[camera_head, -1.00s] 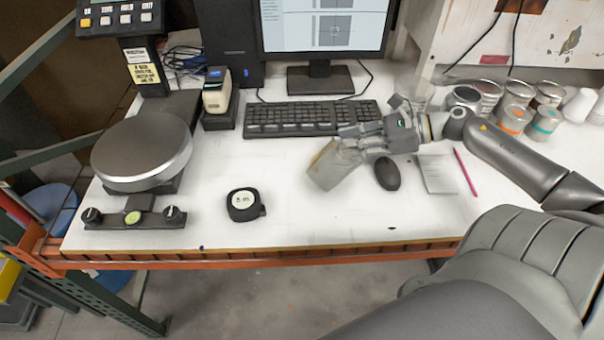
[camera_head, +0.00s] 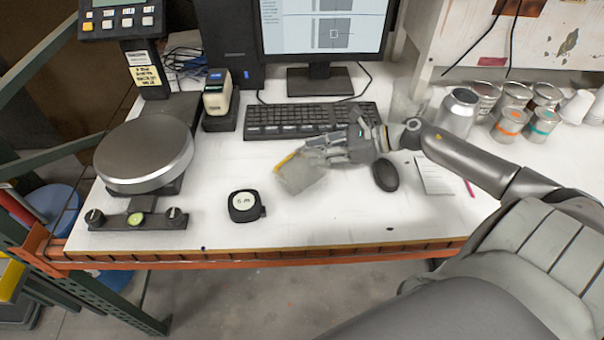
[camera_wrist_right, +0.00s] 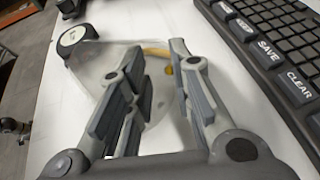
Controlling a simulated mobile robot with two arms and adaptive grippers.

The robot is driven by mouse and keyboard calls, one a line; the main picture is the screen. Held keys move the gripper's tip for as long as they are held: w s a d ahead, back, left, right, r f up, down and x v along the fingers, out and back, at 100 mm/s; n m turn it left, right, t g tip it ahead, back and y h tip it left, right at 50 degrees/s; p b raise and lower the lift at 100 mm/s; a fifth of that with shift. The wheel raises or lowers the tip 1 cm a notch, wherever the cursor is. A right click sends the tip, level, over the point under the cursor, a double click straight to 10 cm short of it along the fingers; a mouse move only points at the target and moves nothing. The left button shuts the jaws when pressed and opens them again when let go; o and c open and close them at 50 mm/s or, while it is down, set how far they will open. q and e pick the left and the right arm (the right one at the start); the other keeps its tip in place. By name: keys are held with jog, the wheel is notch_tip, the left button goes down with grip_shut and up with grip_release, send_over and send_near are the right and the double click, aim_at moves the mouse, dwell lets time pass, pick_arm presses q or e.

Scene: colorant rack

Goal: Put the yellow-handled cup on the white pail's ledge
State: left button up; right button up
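The yellow-handled cup (camera_head: 298,178) is translucent and hangs tilted at the fingers of my right gripper (camera_head: 308,152), over the table in front of the keyboard. Its yellow handle shows along its upper left edge. In the right wrist view the cup (camera_wrist_right: 95,62) is a clear, faint shape, and its yellow handle (camera_wrist_right: 156,52) lies between the tips of my right gripper (camera_wrist_right: 160,60). The fingers are shut on it with a gap between them. I do not see the white pail in any view. My left gripper is not in view.
A black tape measure (camera_head: 243,206) lies left of the cup. A mouse (camera_head: 385,174) and a paper (camera_head: 434,176) lie right of it. The keyboard (camera_head: 290,121) and monitor stand behind. A round scale (camera_head: 145,152) is at left, several metal cans (camera_head: 458,112) at right.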

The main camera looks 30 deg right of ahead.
jog(key=shift+x, duration=1.25)
jog(key=shift+c, duration=0.5)
grip_shut()
jog(key=shift+o, duration=0.5)
grip_release()
